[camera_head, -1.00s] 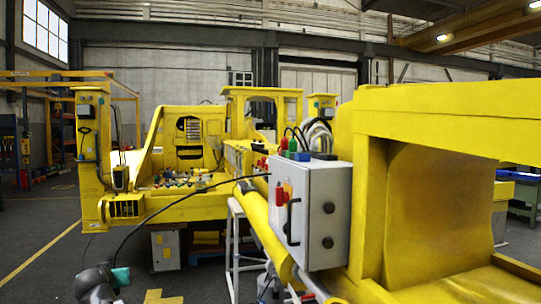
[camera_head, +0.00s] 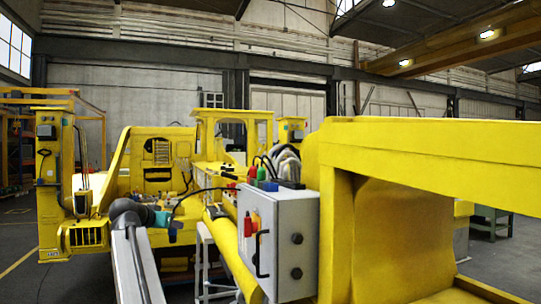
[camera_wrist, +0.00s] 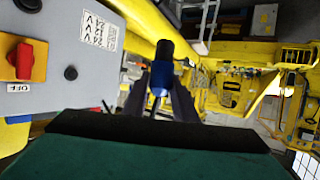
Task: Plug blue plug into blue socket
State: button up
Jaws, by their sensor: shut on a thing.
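My gripper (camera_wrist: 161,94) is shut on the blue plug (camera_wrist: 159,80), which has a dark end and sits between the two dark fingers in the wrist view. In the head view my gripper (camera_head: 168,217) is at the left, apart from the grey control box (camera_head: 285,252). A black cable (camera_head: 205,189) arcs from near the gripper towards the box. Red, green and blue connectors stand on top of the box; the small blue one (camera_head: 269,186) is nearest. I cannot tell whether it is the blue socket.
A red switch (camera_wrist: 24,60) on a yellow plate is on the box face at the left of the wrist view. Large yellow boom structure (camera_head: 385,240) fills the right of the head view. A yellow machine (camera_head: 155,160) stands behind my gripper.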

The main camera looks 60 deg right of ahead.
jog(key=s+d+r+m+g+p, duration=0.1)
jog(key=s+d+r+m+g, duration=0.2)
jog(key=s+d+r, duration=0.7)
jog(key=s+d+r+m+g+p, duration=0.2)
jog(key=s+d+r+m+g, duration=0.1)
jog(key=s+d+r, duration=0.8)
jog(key=s+r+g, duration=0.1)
jog(key=s+r, duration=0.1)
jog(key=s, duration=0.3)
jog(key=shift+s+d+r+h, duration=0.2)
jog(key=shift+d+r+h, duration=0.05)
jog(key=shift+d+h, duration=0.05)
jog(key=shift+f, duration=0.3)
jog(key=shift+f+b, duration=0.95)
jog(key=shift+f, duration=1.55)
jog(key=o, duration=1.1)
